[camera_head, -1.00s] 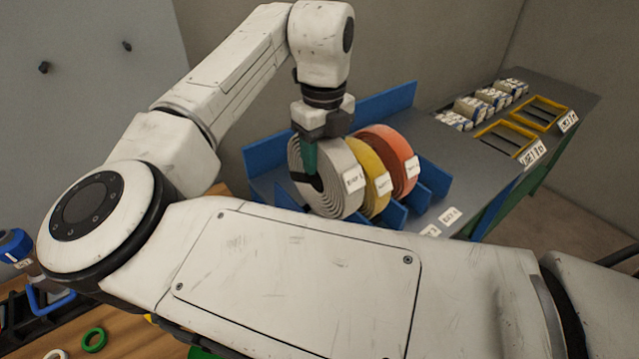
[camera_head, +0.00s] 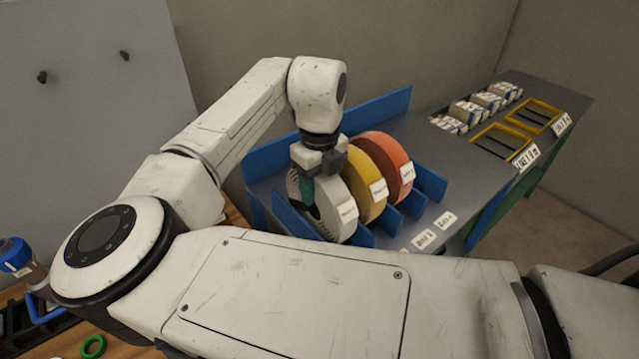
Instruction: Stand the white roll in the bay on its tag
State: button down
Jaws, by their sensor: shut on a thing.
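The white roll (camera_head: 332,202) stands on edge at the left end of the blue-divided rack, left of the yellow roll (camera_head: 364,184). It sits low between a blue divider (camera_head: 290,213) on its left and another on its right. My gripper (camera_head: 308,190) is shut on the roll's upper left side, with a green finger showing against its face. My arm hides the roll's lowest part, so I cannot tell whether it touches the bay floor. A white label faces front on the roll. Any tag in front of its bay is hidden by my arm.
An orange roll (camera_head: 391,158) stands right of the yellow one. A bay to its right looks empty. Tags (camera_head: 424,238) lie on the grey bench's front edge. Yellow frames (camera_head: 500,142) and white packs (camera_head: 465,111) are farther right. A blue back wall (camera_head: 385,106) runs behind the rolls.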

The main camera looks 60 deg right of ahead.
jog(key=shift+c, duration=2.2)
grip_release()
notch_tip(320, 180, up, 12)
jog(key=shift+r+b, duration=0.1)
jog(key=shift+b, duration=0.85)
